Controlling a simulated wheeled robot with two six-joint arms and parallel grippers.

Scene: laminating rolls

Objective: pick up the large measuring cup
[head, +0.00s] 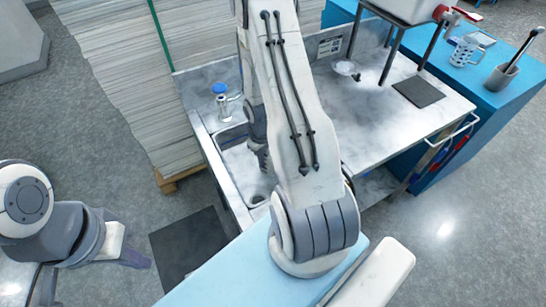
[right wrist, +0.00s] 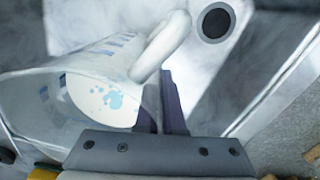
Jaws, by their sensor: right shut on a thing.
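The large measuring cup (right wrist: 85,85) is clear with blue markings and a pale handle (right wrist: 165,45). It lies tilted in the right wrist view, with blue spots on a whitish patch inside. My right gripper (right wrist: 168,105) is shut on it near the handle; the exact contact is partly hidden. In the head view my right gripper (head: 262,150) is low over the sink (head: 235,160), mostly behind my arm, and I cannot make out the held cup there. My left gripper (head: 135,257) is at the lower left, away from the sink, and its opening is unclear.
The metal counter (head: 370,110) holds a small clear vessel (head: 345,67) and a dark square (head: 418,92). A marked cup (head: 465,50) stands on the blue cabinet. Stacked sheets (head: 120,70) rise left.

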